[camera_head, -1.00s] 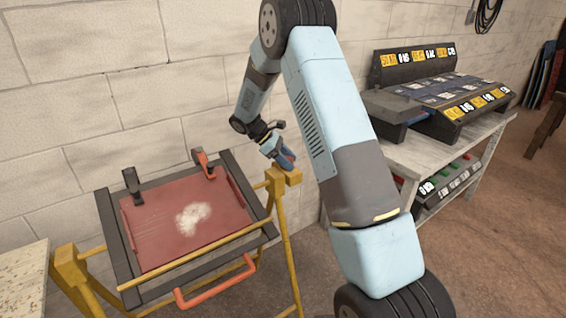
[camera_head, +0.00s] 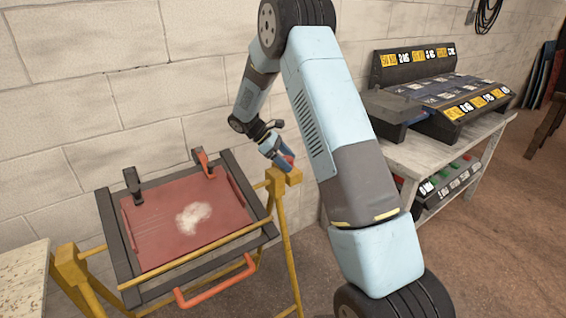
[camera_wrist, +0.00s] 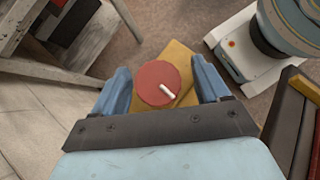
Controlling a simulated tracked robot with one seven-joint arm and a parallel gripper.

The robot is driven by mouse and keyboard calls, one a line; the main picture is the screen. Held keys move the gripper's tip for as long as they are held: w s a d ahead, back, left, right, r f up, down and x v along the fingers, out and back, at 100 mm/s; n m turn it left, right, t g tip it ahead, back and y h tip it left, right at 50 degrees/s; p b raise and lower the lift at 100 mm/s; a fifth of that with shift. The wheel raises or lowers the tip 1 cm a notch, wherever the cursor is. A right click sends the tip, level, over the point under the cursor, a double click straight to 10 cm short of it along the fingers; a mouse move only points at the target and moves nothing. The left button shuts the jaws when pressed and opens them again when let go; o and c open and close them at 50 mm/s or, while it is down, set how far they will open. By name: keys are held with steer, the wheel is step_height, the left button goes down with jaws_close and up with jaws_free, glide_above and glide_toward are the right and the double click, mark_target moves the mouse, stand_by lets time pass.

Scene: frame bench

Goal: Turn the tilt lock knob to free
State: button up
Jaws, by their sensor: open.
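The tilt lock knob is a round red disc (camera_wrist: 158,78) with a white pointer line, seen face-on in the wrist view. The line runs from near its middle toward the lower right. The knob sits on a yellow block (camera_wrist: 180,58) of the stand. My gripper (camera_wrist: 162,84) is open, with one blue finger on each side of the knob and a gap showing on both sides. In the head view my gripper (camera_head: 283,160) is at the top of the yellow post, with a little red of the knob beside it. Any markings around the knob are not readable.
A dark tilting frame (camera_head: 122,256) holds a red panel (camera_head: 165,235) with a pale patch, clamps and an orange handle (camera_head: 215,283). A wall stands close behind. A workbench (camera_head: 388,158) with a dark labelled rack (camera_head: 440,110) is at the right.

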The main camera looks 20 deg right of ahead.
steer(key=v, duration=1.3)
steer(key=shift+a, duration=0.2)
steer(key=shift+r, duration=0.1)
steer(key=s+d+r+m+t+y, duration=0.2)
steer(key=s+d+r+m, duration=0.1)
steer(key=s+r, duration=0.55)
steer(key=s+d+r+m+t+y, duration=0.2)
steer(key=s+r+m, duration=0.1)
steer(key=s+r, duration=0.6)
steer(key=s+d+m+t+y, duration=0.1)
steer(key=s+m+t+y, duration=0.3)
steer(key=s, duration=1.9)
steer(key=shift+s+f+m+t, duration=0.15)
steer(key=shift+s+m+t, duration=0.15)
steer(key=shift+m+t, duration=0.8)
